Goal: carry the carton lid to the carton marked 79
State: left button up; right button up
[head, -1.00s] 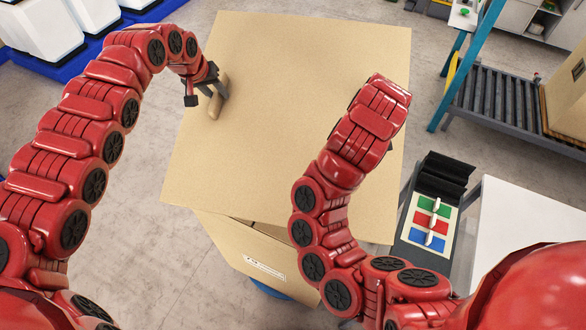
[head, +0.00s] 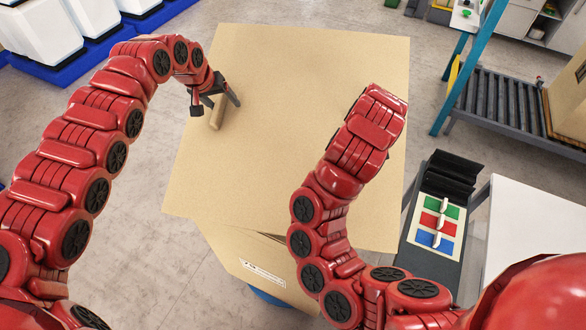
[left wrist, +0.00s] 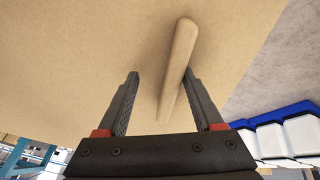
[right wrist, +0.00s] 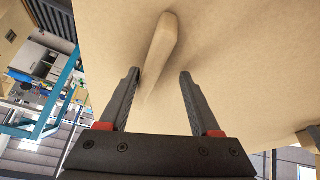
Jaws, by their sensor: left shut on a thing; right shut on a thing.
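The carton lid (head: 300,110) is a wide flat tan board spread in front of me in the head view. My left gripper (head: 214,100) is at its left edge, shut on a rounded tan bar handle (head: 217,116). In the left wrist view this handle (left wrist: 178,65) lies between the fingers. My right gripper (right wrist: 158,78) is shut on a similar handle (right wrist: 160,45) in the right wrist view; my right arm hides it in the head view. A tan carton (head: 235,250) shows below the lid's near edge. Its label (head: 262,272) is too small to read.
A grey box with green, red and blue switch panels (head: 436,225) stands right of the lid, beside a white table (head: 530,235). A roller conveyor (head: 510,110) with a blue post is at the far right. Blue trays with white containers (head: 50,40) are at the far left.

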pick_arm(q)
jog(key=shift+a, duration=0.25)
pick_arm(e)
jog(key=shift+d+r, duration=0.15)
jog(key=shift+d, duration=0.05)
pick_arm(q)
jog(key=shift+r, duration=0.1)
jog(key=shift+a+r, duration=0.15)
jog(key=shift+r, duration=0.05)
jog(key=v, duration=0.4)
jog(key=shift+s+d, duration=0.1)
jog(key=shift+d, duration=0.3)
pick_arm(e)
jog(key=shift+s, duration=0.1)
pick_arm(q)
jog(key=shift+s+a+r, duration=0.2)
jog(key=shift+a+r, duration=0.15)
jog(key=shift+r, duration=0.3)
pick_arm(e)
jog(key=shift+d, duration=0.1)
jog(key=shift+r, duration=0.1)
pick_arm(q)
jog(key=v, duration=0.6)
pick_arm(e)
jog(key=v, duration=1.1)
jog(key=shift+s+r, duration=0.25)
jog(key=shift+s, duration=0.1)
